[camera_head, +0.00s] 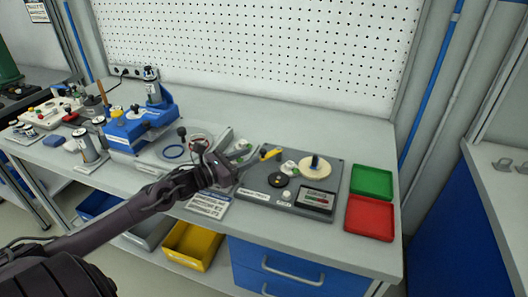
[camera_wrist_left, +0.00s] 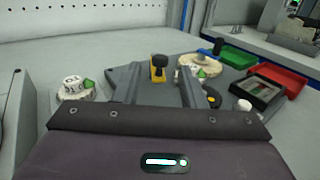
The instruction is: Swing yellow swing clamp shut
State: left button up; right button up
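The yellow swing clamp (camera_head: 270,153) is a small yellow arm near the back left of a dark grey fixture plate (camera_head: 250,198). My left gripper (camera_head: 246,156) is just left of the clamp, with its fingers pointing toward it. In the left wrist view, the yellow clamp (camera_wrist_left: 158,70) with a black knob shows ahead, between the lines of the two grey fingers. The fingers of the left gripper (camera_wrist_left: 157,86) are apart, with nothing visible held between them. I cannot tell whether a finger touches the clamp. My right gripper is in neither view.
On the plate are a round cream disc (camera_head: 315,167) with a blue handle, a black knob (camera_head: 278,180) and a small display (camera_head: 316,199). Green (camera_head: 371,181) and red (camera_head: 369,218) trays stand right. A blue fixture (camera_head: 140,127) stands left.

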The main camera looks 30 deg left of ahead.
aim_at(263, 150)
pick_arm(q)
jog(key=x, duration=0.3)
jog(key=shift+x, duration=1.15)
jog(key=shift+w+f, duration=0.1)
jog(key=shift+w, duration=0.15)
jog(key=shift+w+d, duration=0.15)
jog(key=shift+w, duration=0.05)
jog(key=c, duration=0.4)
grip_shut()
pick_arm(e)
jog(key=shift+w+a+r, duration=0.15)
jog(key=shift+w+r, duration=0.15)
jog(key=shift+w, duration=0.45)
